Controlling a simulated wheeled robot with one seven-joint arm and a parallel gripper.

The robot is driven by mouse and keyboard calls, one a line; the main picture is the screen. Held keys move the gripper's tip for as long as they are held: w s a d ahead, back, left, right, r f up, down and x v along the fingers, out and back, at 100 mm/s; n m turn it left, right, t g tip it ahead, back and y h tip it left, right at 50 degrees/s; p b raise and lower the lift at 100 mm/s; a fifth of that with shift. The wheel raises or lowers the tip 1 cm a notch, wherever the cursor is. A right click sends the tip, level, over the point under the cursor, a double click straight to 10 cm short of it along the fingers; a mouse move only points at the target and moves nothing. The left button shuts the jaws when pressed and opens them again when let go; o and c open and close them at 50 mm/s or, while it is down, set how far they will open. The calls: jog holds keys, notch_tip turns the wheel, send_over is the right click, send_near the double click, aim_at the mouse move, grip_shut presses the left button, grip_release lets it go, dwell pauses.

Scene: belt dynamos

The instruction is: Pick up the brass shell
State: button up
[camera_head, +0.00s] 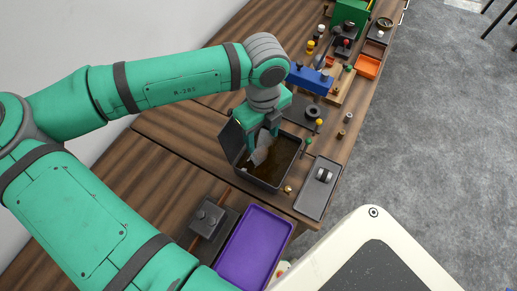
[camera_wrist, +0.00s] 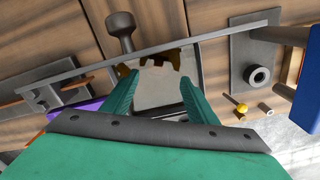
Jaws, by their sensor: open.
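A dark open box (camera_head: 286,174) stands on the wooden bench below my gripper (camera_head: 264,137). My gripper points down into the box with its fingers apart. A pale grey piece (camera_head: 262,153) shows at the fingers. It also shows between the two green fingers in the wrist view (camera_wrist: 156,88); I cannot tell whether they touch it. Brownish-gold shapes (camera_wrist: 165,55) show just beyond it, partly hidden. A small brass-coloured piece (camera_head: 287,189) sits by the box's near right corner, apart from my gripper. I cannot tell for sure which is the brass shell.
A grey tray (camera_head: 311,198) with a metal part lies right of the box. A purple tray (camera_head: 257,240) is in front. A blue block (camera_head: 310,78), a black ring (camera_head: 313,111) and a yellow-topped piece (camera_head: 319,122) stand behind and right. An orange tray (camera_head: 368,66) is farther back.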

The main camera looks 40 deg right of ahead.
aim_at(261, 152)
jog(key=shift+a+f, duration=0.2)
jog(key=shift+f, duration=3.15)
jog(key=c, duration=1.3)
